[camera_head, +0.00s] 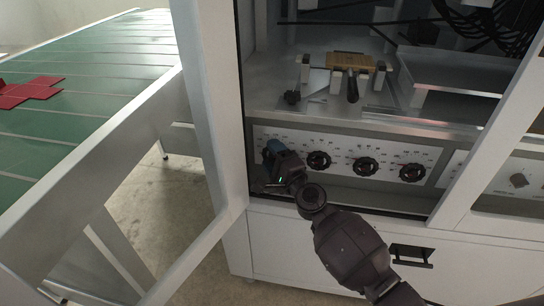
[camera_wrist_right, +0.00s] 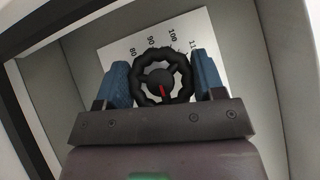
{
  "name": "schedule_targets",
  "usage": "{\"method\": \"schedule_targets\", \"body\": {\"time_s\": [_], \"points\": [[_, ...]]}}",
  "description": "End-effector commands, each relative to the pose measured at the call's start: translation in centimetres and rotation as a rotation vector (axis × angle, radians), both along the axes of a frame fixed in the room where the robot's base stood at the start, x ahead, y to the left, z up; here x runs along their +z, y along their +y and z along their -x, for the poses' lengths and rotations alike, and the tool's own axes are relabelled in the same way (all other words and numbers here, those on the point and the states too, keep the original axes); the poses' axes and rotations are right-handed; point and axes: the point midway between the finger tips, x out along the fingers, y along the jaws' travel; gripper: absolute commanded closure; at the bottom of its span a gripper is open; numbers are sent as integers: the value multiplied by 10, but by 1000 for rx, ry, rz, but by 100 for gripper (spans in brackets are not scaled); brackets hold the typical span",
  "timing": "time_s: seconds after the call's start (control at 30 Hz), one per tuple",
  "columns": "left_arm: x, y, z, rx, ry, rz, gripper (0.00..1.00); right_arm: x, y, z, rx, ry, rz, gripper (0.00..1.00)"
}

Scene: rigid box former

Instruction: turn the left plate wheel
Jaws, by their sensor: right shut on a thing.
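The left plate wheel (camera_wrist_right: 157,73) is a black scalloped hand wheel with a red pointer mark, seen in the right wrist view in front of a white scale with printed numbers. My right gripper (camera_wrist_right: 164,76) has its two blue fingers on opposite sides of the wheel's rim and is shut on it. In the head view my right gripper (camera_head: 272,152) is at the left end of the dial panel (camera_head: 340,141), and it hides the left wheel there. My left gripper is not in view.
Three more black wheels, a left one (camera_head: 318,160), a middle one (camera_head: 365,167) and a right one (camera_head: 412,172), sit to the right on the panel. The white door frame (camera_head: 214,110) stands close left of my gripper. A green conveyor table (camera_head: 100,60) carries a red flat piece (camera_head: 32,92).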

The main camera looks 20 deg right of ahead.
Motion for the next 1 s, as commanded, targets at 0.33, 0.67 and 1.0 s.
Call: {"method": "schedule_targets", "body": {"time_s": [0.33,0.67,1.0], "points": [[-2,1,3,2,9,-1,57,0,0,0,1,1,0,12],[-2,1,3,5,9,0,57,-2,-2,13,0,1,-1,12],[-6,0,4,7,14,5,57,-13,-13,70,1,5,2,12]]}}
